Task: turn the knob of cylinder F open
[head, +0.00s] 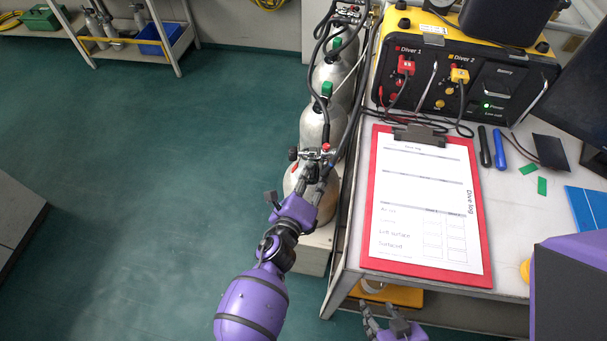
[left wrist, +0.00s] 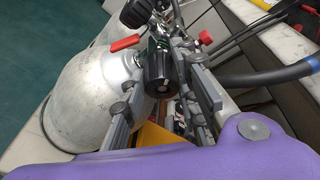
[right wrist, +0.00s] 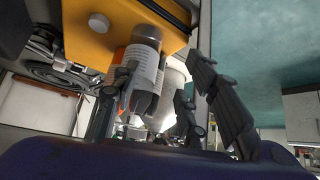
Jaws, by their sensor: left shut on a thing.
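The nearest grey cylinder (head: 294,179) stands upright at the front of a row beside the bench; no letter is readable on it. In the left wrist view its pale body (left wrist: 85,100) fills the left, with a black ribbed knob (left wrist: 161,72) at its valve. My left gripper (head: 321,172) reaches the valve from the front. In the left wrist view its two fingers (left wrist: 165,100) lie on either side of the black knob and are shut on it. My right gripper (head: 388,322) is low by the bench's front edge, fingers apart and empty; it also shows in the right wrist view (right wrist: 160,115).
More cylinders (head: 322,122) stand behind, with black hoses along the bench edge. The bench holds a red clipboard (head: 368,235) and a yellow-black diver panel (head: 455,75). A labelled bottle (right wrist: 140,70) shows beyond my right fingers.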

